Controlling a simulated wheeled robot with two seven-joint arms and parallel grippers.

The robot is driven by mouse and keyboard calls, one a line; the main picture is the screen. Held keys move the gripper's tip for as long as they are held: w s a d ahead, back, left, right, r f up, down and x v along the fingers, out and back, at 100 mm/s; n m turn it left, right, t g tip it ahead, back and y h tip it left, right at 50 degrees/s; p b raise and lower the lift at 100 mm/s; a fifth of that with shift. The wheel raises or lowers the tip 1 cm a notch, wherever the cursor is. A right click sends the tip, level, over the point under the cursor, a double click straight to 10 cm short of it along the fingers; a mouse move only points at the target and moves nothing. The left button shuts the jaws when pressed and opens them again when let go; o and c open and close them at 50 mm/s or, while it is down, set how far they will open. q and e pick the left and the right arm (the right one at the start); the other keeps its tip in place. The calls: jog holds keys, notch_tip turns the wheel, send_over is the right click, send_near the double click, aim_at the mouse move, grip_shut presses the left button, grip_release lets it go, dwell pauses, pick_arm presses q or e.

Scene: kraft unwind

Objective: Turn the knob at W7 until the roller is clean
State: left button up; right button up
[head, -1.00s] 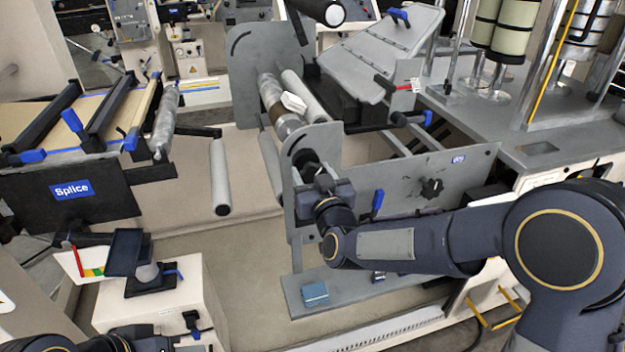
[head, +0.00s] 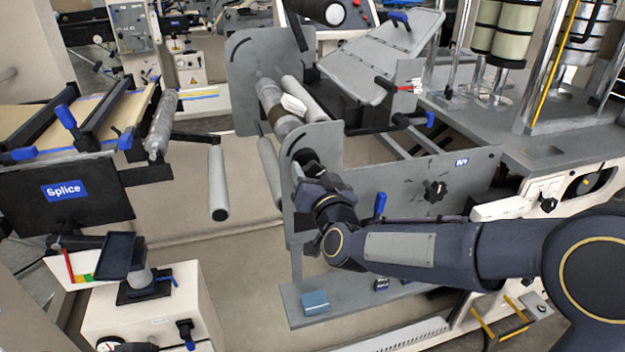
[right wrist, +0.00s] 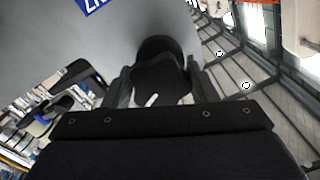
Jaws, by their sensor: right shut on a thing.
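My right gripper (head: 309,178) is at the near grey side plate, shut on a black knob (right wrist: 160,82). In the right wrist view the knob sits between the two fingers, with a pale mark on its face. The head view mostly hides the knob behind the gripper. The roller (head: 269,96) runs between the two grey side plates (head: 316,133). It looks shiny grey with a brown band, and a white pad (head: 293,104) lies against it. A blue label (right wrist: 92,4) on the plate is only partly visible. My left gripper is not in view.
A black star knob (head: 434,191) and a small blue label (head: 461,162) are on the lower panel. A blue-handled lever (head: 380,205) stands beside my right forearm. A blue box (head: 315,302) sits on the ledge below. The Splice table (head: 65,190) is left, with open floor between.

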jog(key=shift+m+b, duration=1.25)
jog(key=shift+m, duration=0.25)
jog(key=o, duration=1)
jog(key=shift+s, duration=0.1)
jog(key=v, duration=0.7)
jog(key=shift+b, duration=0.4)
